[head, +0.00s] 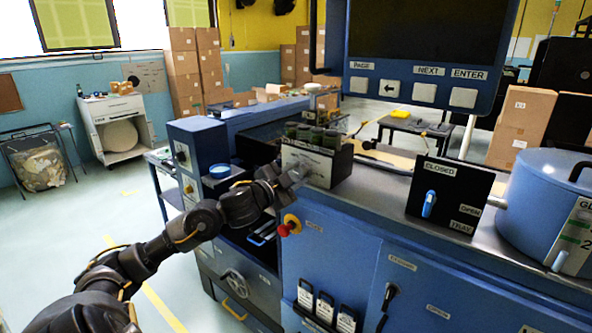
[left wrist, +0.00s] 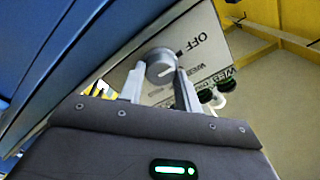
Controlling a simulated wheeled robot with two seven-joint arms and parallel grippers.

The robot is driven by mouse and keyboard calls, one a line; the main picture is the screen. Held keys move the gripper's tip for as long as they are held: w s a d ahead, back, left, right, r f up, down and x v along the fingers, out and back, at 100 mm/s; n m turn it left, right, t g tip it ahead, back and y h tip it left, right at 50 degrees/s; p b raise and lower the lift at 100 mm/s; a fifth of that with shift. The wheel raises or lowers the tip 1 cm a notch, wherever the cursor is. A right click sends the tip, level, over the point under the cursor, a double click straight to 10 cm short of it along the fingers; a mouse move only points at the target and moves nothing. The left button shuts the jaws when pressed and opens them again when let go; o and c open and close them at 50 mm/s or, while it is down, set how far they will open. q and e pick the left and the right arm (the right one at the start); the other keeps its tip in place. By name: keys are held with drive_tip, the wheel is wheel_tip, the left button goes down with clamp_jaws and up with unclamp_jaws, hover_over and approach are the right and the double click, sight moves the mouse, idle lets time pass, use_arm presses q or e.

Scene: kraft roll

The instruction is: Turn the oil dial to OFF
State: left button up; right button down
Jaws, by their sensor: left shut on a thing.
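The oil dial (left wrist: 160,64) is a round grey knob with a white line on its face, on a pale panel (left wrist: 216,48) in the left wrist view. The word OFF (left wrist: 188,44) is printed up and right of the knob, with a dark tick beside it. My left gripper (left wrist: 159,77) is shut on the dial, one finger on each side. In the head view, my left gripper (head: 295,173) is at the white front of a small box (head: 318,164), and it hides the dial there. My right gripper is not in view.
Several dark-topped jars (head: 312,134) stand in the box. A red emergency button (head: 289,226) sits just below my left arm on the blue machine (head: 345,245). A CLOSED lever panel (head: 449,197) and a blue drum (head: 545,205) stand to the right.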

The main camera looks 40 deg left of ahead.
use_arm(q)
drive_tip(key=shift+n, duration=0.5)
drive_tip(key=shift+p, duration=0.3)
drive_tip(key=o, duration=1)
drive_tip(key=shift+s, duration=0.1)
drive_tip(key=shift+s+f, duration=0.1)
drive_tip(key=shift+s, duration=0.15)
drive_tip(key=shift+s+d+b, duration=0.1)
drive_tip(key=shift+s+b, duration=1.15)
drive_tip(key=shift+s, duration=3.8)
